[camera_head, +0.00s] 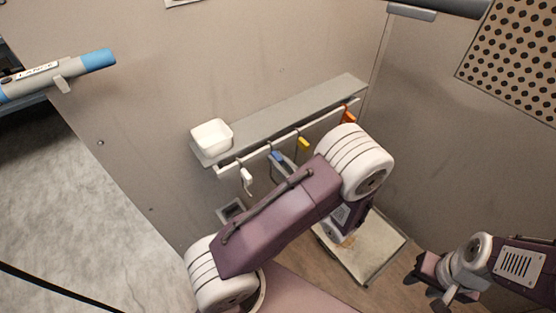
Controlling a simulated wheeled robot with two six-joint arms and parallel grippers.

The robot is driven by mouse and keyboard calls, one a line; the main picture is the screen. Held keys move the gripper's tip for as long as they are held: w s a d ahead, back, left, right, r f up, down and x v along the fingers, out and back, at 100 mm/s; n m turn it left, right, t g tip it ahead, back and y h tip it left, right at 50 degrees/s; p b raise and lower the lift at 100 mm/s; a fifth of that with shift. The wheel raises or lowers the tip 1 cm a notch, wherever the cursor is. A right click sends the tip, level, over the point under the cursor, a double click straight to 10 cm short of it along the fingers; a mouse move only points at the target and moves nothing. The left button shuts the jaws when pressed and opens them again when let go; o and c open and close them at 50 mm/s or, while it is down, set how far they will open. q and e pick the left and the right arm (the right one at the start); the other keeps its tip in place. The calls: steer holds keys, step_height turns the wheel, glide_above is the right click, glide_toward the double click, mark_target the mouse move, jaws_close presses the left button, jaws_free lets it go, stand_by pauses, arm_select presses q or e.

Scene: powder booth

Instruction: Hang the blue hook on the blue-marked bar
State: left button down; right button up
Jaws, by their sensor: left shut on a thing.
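The blue hook (277,156) is at the white rail below the shelf, between a white hook and a yellow hook. My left gripper (287,164) is mostly hidden behind my purple arm link; a grey part of it shows against the blue hook, and it is shut on the hook. The hook's top is still at the rail. The blue-marked bar (98,60) sticks out at the upper left, grey with a blue end and a label, well apart from the hook. My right gripper (432,291) is at the lower right, empty, its fingers apart.
White (247,179), yellow (304,144) and orange (349,116) hooks hang along the rail. Another bar (412,13) is at the top right. A pale tray (379,256) lies on the floor.

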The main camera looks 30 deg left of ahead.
mark_target(273, 147)
arm_select(q)
steer(key=shift+s+d+r+p, duration=0.1)
steer(key=shift+d+r+p, duration=0.05)
steer(key=shift+r+p, duration=1.6)
steer(key=p+v, duration=0.1)
steer(key=v, duration=0.8)
